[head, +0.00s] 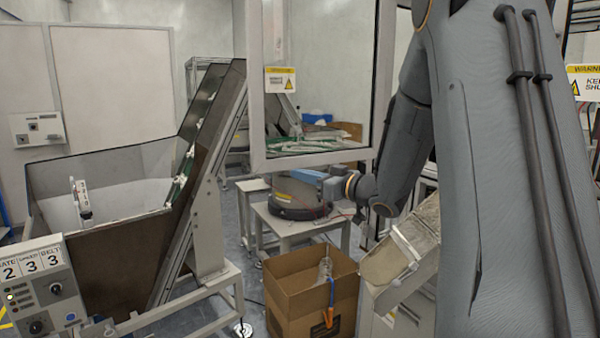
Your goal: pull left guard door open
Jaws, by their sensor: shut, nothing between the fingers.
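A clear guard door panel in a pale frame (257,100) hangs in the upper middle of the head view. It bears a yellow warning label (281,80) on its left side. My gripper (308,177) is small in the picture, beyond the lower edge of the panel and pointing left. It looks shut and empty. I cannot see it touching the door.
A hopper with an inclined conveyor (190,160) stands at left, with a control box (38,290) in front. A round feeder (298,208) sits on a white table below my gripper. An open cardboard box (300,306) and a sloping metal chute (402,250) stand nearer.

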